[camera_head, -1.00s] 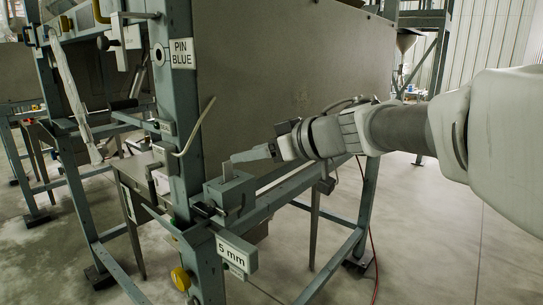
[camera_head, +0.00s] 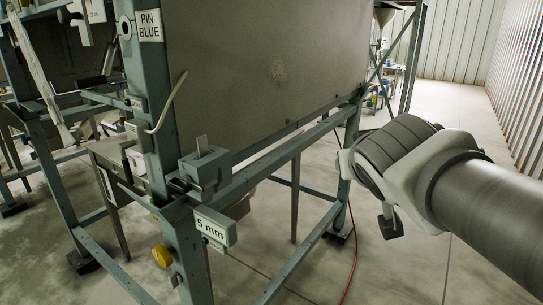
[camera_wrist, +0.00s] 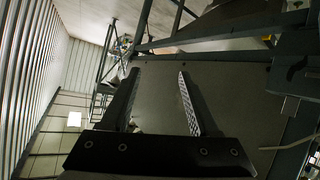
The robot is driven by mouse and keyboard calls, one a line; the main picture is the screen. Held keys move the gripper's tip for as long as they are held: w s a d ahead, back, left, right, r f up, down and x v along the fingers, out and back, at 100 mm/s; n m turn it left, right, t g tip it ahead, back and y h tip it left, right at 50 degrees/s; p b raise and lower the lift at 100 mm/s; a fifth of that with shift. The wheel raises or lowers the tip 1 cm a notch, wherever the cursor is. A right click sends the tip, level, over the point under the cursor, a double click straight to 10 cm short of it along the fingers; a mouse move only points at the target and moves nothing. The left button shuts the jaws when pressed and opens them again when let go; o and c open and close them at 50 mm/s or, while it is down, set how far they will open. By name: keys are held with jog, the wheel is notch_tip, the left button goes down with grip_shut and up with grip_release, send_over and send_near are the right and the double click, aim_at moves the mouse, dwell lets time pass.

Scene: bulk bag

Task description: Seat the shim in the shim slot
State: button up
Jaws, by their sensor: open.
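The shim (camera_head: 202,143) is a small pale flat plate. In the head view it stands upright in the top of the grey slot block (camera_head: 208,172), its upper part showing above the block. How deep its lower part sits is hidden. The block is on the frame's corner, above the "5 mm" label (camera_head: 212,229). In the wrist view my gripper (camera_wrist: 158,73) is open, with nothing between its two dark fingers. In the head view my wrist is well to the right of the block, apart from it, and the fingers are hidden.
A blue-grey steel frame (camera_head: 290,150) carries a large grey panel (camera_head: 265,65). A "PIN BLUE" label (camera_head: 149,25) is on the post. A bent pale rod (camera_head: 170,105) juts near the post, and a yellow knob (camera_head: 162,256) sits low.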

jog(key=s+a+f+g+y, duration=0.3)
jog(key=s+f+g, duration=0.3)
jog(key=s+f, duration=0.6)
jog(key=s, duration=0.3)
jog(key=shift+a+f, duration=0.25)
notch_tip(320, 180, down, 8)
jog(key=b, duration=0.7)
jog(key=shift+r, duration=0.25)
